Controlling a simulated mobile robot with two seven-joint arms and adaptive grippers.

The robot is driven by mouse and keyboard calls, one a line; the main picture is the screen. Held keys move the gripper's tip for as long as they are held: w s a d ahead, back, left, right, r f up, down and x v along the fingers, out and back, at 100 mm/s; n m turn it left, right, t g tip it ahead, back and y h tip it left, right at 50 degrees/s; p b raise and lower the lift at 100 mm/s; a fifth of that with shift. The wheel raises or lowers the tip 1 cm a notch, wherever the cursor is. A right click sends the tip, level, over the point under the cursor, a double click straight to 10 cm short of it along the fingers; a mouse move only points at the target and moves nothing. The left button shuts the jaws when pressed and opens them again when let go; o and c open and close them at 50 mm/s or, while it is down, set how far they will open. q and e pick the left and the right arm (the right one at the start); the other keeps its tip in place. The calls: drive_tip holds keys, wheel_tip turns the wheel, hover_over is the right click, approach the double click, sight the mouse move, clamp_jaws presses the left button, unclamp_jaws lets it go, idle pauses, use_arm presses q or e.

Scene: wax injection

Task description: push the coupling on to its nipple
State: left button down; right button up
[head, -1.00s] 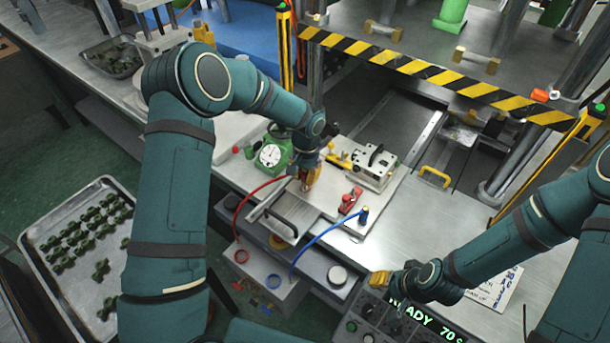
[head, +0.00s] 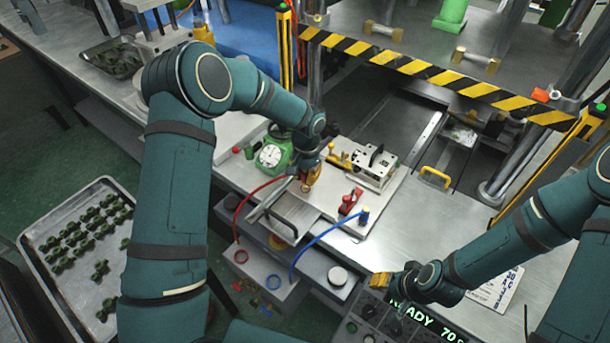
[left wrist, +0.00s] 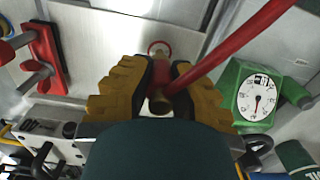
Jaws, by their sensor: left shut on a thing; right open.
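My left gripper (head: 311,182) is over the pale plate beside the green dial gauge. A red ring (left wrist: 160,47) shows on the pale surface beyond the fingertips. The red hose (head: 262,190) loops down to the grey box in the head view. My right gripper (head: 380,279) is open and empty above the control panel.
The green dial gauge (head: 271,156) stands close to the left gripper. A metal block with a handle (head: 374,166) and a red clamp (head: 350,202) are to its right. The blue hose (head: 322,236) ends at a blue fitting (head: 364,214).

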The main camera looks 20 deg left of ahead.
use_arm(q)
drive_tip(key=shift+f, duration=0.15)
use_arm(e)
drive_tip(key=shift+s+d+f, duration=0.1)
drive_tip(key=shift+s+f, duration=0.05)
drive_tip(key=shift+f, duration=0.1)
use_arm(q)
drive_tip(key=shift+f, duration=0.1)
use_arm(e)
drive_tip(key=shift+s+f, duration=0.1)
use_arm(q)
drive_tip(key=shift+f+b, duration=0.25)
drive_tip(key=shift+b, duration=0.1)
use_arm(e)
drive_tip(key=shift+f, duration=0.2)
use_arm(q)
drive_tip(key=shift+f, duration=0.15)
drive_tip(key=shift+s+f+b, duration=0.3)
drive_tip(key=shift+f+b, duration=0.3)
use_arm(e)
drive_tip(key=shift+f, duration=0.4)
use_arm(q)
drive_tip(key=shift+r, duration=0.15)
drive_tip(key=shift+r, duration=0.35)
use_arm(e)
drive_tip(key=shift+r, duration=0.1)
use_arm(q)
drive_tip(key=shift+w+r, duration=0.1)
drive_tip(key=shift+w, duration=0.3)
